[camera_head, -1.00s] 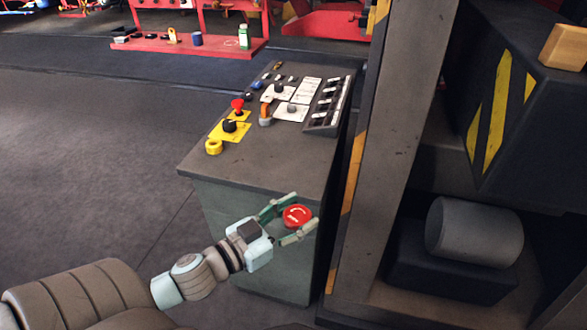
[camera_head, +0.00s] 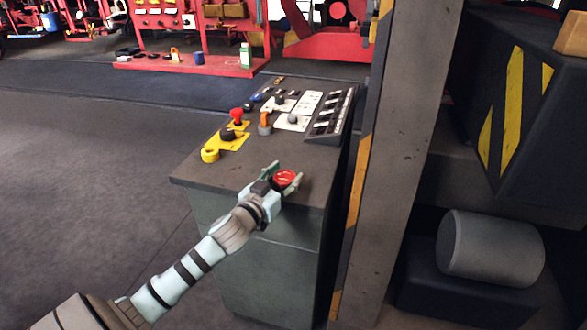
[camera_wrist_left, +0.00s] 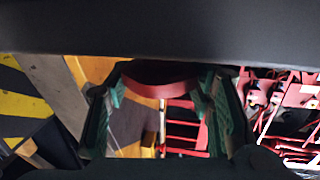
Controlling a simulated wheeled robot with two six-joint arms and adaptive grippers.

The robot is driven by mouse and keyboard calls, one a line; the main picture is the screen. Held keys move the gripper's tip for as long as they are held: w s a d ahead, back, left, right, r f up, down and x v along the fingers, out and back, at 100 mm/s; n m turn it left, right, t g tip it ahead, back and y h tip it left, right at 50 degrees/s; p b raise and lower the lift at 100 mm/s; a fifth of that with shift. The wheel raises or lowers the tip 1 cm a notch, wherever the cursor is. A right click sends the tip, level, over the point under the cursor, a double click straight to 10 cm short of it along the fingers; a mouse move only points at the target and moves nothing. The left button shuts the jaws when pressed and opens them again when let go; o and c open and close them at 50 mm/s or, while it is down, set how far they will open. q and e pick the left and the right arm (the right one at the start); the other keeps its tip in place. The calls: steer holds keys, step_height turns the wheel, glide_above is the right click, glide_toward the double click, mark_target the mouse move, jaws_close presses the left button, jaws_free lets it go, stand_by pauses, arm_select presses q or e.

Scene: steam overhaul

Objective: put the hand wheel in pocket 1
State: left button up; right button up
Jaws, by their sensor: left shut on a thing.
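The hand wheel, a red disc with white marks (camera_head: 286,179), is between the green fingers of my left gripper (camera_head: 285,174). The gripper is shut on it, over the near edge of the grey cabinet top (camera_head: 221,173). In the left wrist view the red rim of the hand wheel (camera_wrist_left: 160,88) spans between the two green fingers (camera_wrist_left: 164,105). A dark rack with several compartments (camera_head: 322,139) sits at the right side of the cabinet top. Its pocket numbers are too small to read, so I cannot tell which is pocket 1. My right gripper is not in view.
A grey post (camera_head: 404,150) rises close on the right. The cabinet top's near part is clear.

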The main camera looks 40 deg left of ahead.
arm_select(q)
steer(key=w, duration=0.5)
steer(key=shift+a, duration=0.3)
steer(key=shift+w+f+b, duration=0.15)
steer(key=shift+f+b, duration=0.05)
steer(key=shift+b, duration=0.2)
steer(key=o, duration=1.4)
